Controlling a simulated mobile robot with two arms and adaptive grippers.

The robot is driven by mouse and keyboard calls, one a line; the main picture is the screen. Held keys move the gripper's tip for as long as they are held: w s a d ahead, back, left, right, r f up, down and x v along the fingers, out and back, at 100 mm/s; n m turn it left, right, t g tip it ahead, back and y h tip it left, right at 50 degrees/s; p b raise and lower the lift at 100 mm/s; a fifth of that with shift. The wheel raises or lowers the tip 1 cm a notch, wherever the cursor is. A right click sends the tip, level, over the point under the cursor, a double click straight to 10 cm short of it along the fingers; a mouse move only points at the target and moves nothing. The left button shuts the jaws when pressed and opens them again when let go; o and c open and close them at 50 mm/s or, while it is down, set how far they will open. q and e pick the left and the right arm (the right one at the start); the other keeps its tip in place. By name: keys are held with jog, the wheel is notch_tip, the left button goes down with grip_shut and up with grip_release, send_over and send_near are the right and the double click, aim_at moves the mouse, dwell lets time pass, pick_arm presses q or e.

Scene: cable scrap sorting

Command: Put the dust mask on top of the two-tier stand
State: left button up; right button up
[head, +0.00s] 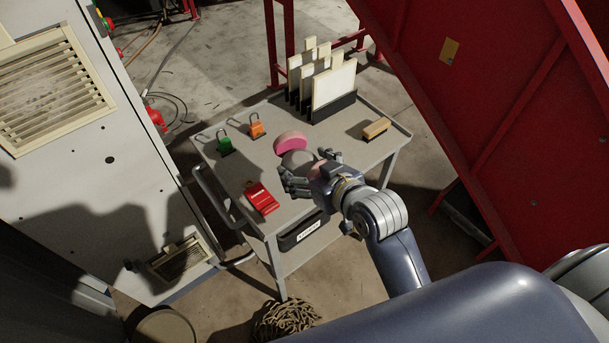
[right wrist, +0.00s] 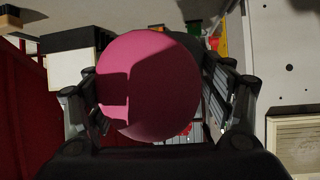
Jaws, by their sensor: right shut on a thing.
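The dust mask (head: 297,158) has a grey body and pink round filters. My right gripper (head: 305,177) is shut on it and holds it over the grey two-tier stand (head: 350,152). I cannot tell whether the mask touches the top tray. In the right wrist view, one large pink filter (right wrist: 150,85) fills the space between the fingers and hides most of what is behind it. The stand has a top tray and a lower shelf. My left gripper is not in view.
On the top tray are a green padlock (head: 224,143), an orange padlock (head: 257,127), a red flat item (head: 262,198), a wooden-backed brush (head: 376,128) and a rack of pale panels (head: 333,88). A dark bin (head: 298,236) sits below. A red metal structure (head: 485,90) stands right.

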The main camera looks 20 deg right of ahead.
jog(key=s+a+f, duration=0.1)
jog(key=s+f, duration=0.4)
jog(key=f, duration=0.3)
jog(key=shift+n+y, duration=0.3)
jog(key=w+d, duration=0.1)
jog(key=w, duration=0.3)
jog(key=w+d+f, duration=0.1)
jog(key=w+d, duration=0.1)
jog(key=w, duration=0.3)
jog(key=w+d+p, duration=0.1)
jog(key=w, duration=0.4)
jog(key=shift+w+d+f, duration=0.15)
jog(key=shift+w, duration=0.1)
jog(key=shift+w+f, duration=0.1)
jog(key=shift+w, duration=0.05)
jog(key=shift+f, duration=1.65)
jog(key=o, duration=1.2)
jog(key=shift+f, duration=0.15)
jog(key=shift+o, duration=0.2)
